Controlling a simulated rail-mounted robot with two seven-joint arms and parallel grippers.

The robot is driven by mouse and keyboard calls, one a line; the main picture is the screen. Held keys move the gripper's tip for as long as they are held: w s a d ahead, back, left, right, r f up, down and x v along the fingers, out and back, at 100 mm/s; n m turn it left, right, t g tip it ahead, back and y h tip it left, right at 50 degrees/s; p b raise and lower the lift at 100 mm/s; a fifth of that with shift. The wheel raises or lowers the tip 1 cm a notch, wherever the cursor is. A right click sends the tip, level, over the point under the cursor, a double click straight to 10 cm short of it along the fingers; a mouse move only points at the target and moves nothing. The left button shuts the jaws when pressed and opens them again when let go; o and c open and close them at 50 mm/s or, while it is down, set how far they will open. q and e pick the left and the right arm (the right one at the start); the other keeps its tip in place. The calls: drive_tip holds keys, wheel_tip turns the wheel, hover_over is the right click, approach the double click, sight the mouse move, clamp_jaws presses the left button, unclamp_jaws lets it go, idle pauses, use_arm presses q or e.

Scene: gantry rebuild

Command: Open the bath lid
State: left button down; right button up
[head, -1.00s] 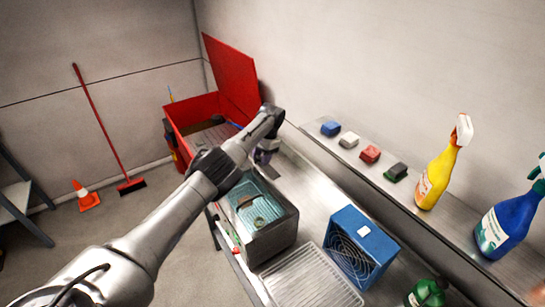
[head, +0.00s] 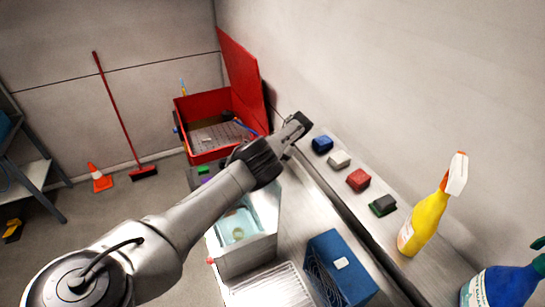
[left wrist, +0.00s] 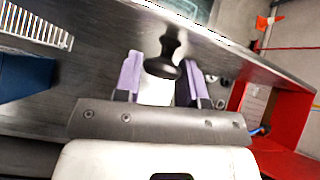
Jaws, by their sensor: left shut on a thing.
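The grey box-shaped bath (head: 247,255) stands on the metal bench, with a teal interior showing at its top. My left arm covers part of it, and I cannot make out a separate lid or its position. The bath's teal top also shows at the upper edge of the left wrist view (left wrist: 182,6). My left gripper (left wrist: 162,68) has lilac fingers shut on a black knob (left wrist: 171,62) with a pale part below it. I cannot tell whether this knob belongs to the lid. My right gripper is not in view.
A red tank (head: 207,148) with its red lid (head: 243,78) raised stands behind. A blue crate (head: 338,272) and a wire rack (head: 268,290) are near the bath. Several coloured blocks and a yellow spray bottle (head: 425,222) line the right shelf.

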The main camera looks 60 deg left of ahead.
use_arm(q)
drive_tip(key=shift+d, duration=0.1)
idle(0.3)
drive_tip(key=c, duration=1)
unclamp_jaws()
drive_tip(key=shift+c, duration=0.2)
drive_tip(key=shift+o, duration=0.8)
drive_tip(key=shift+d, duration=0.1)
drive_tip(key=shift+o, duration=0.7)
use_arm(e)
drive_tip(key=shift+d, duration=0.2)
